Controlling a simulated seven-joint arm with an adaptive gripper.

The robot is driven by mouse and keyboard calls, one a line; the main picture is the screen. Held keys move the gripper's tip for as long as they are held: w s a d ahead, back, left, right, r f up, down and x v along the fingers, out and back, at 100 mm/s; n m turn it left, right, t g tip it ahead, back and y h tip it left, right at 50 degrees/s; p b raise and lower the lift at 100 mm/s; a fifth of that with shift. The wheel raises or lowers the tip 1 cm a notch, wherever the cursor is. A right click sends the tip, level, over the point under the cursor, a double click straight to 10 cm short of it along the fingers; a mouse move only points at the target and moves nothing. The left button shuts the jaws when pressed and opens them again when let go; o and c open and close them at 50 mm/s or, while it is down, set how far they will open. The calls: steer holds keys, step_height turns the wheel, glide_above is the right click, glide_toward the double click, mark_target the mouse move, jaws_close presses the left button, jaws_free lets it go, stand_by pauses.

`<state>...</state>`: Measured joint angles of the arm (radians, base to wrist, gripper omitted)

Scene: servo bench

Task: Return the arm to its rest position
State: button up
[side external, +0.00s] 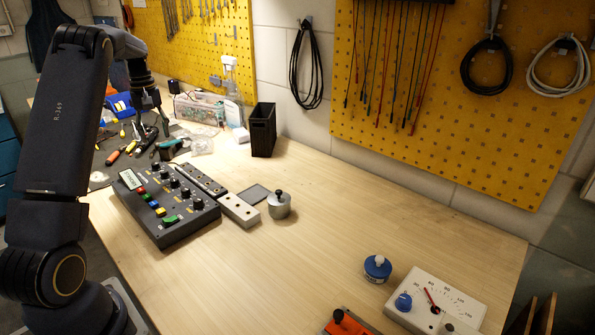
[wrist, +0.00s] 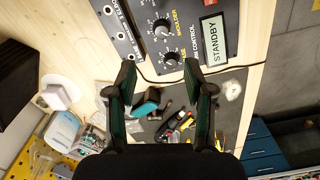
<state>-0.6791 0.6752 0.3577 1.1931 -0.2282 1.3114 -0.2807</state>
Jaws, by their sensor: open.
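My gripper (side external: 150,122) hangs over the cluttered far-left end of the bench in the side view. In the wrist view my gripper (wrist: 160,78) has its two dark green fingers spread apart, with nothing held between them. The black control box (side external: 150,215), with knobs, coloured buttons and a small display, sits on the bench nearer the camera. In the wrist view its display (wrist: 216,54) reads STANDBY, and the box lies beyond the fingertips. My arm rises at the left of the side view and reaches back over the bench.
A black holder (side external: 263,130) stands near the wall. The bench middle is clear.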

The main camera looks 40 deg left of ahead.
steer(key=w+d+r+m+t, duration=0.1)
steer(key=w+d+r+m, duration=0.1)
steer(key=d+r, duration=0.5)
steer(key=w+d+r+m+t, duration=0.2)
steer(key=w+d+r, duration=0.1)
steer(key=d+r, duration=0.4)
steer(key=s+d+r+m+t, duration=0.1)
steer(key=s+d+r, duration=0.1)
steer(key=d, duration=0.4)
steer(key=s+d+r+m, duration=0.1)
steer(key=s+d+m, duration=0.1)
steer(key=d, duration=0.4)
steer(key=s+d+f+m+t, duration=0.25)
steer(key=s+d+m, duration=0.25)
steer(key=s+d, duration=0.55)
steer(key=s+d+f+m, duration=0.3)
steer(key=f, duration=0.4)
steer(key=shift+f+g, duration=0.3)
steer(key=shift+g, duration=0.15)
